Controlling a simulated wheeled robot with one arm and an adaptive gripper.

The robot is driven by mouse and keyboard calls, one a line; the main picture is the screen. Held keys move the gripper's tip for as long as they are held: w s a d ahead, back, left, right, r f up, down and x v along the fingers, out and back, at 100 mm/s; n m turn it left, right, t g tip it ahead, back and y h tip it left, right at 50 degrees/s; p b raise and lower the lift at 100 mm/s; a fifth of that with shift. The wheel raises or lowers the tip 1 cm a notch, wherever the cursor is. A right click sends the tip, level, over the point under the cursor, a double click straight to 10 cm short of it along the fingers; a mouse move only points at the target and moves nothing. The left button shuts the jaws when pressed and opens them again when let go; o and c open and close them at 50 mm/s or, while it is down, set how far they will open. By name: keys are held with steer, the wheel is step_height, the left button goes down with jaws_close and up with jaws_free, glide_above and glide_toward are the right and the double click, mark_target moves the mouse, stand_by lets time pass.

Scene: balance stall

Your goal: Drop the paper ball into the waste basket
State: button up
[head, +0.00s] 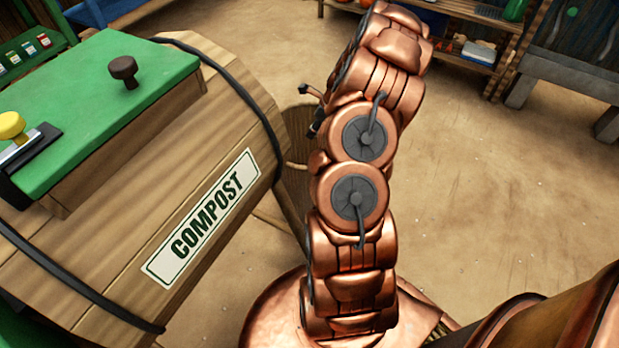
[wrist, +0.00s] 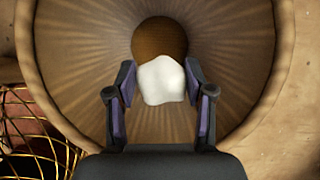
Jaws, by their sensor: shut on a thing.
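The paper ball (wrist: 162,84) is a white, faceted lump in the wrist view. It sits between the two dark fingers of my gripper (wrist: 160,78), which is shut on it. Behind it opens the round, tan, ribbed waste basket (wrist: 62,85), with a darker brown disc at its centre. The ball and fingers appear over the inside of the opening; how high they are above it I cannot tell. In the head view part of the basket (head: 297,125) shows between the compost barrel and my arm. My arm hides most of my gripper and the ball there.
A wooden compost barrel (head: 225,150) with a green lid (head: 75,85) stands at the left, close to the basket. A gold wire container (wrist: 35,135) lies beside the basket at the wrist view's lower left. Shelves (head: 460,40) stand at the back. The floor at right is clear.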

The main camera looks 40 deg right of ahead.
steer(key=o, duration=0.8)
steer(key=shift+o, duration=0.2)
steer(key=shift+r, duration=0.1)
steer(key=v, duration=1.2)
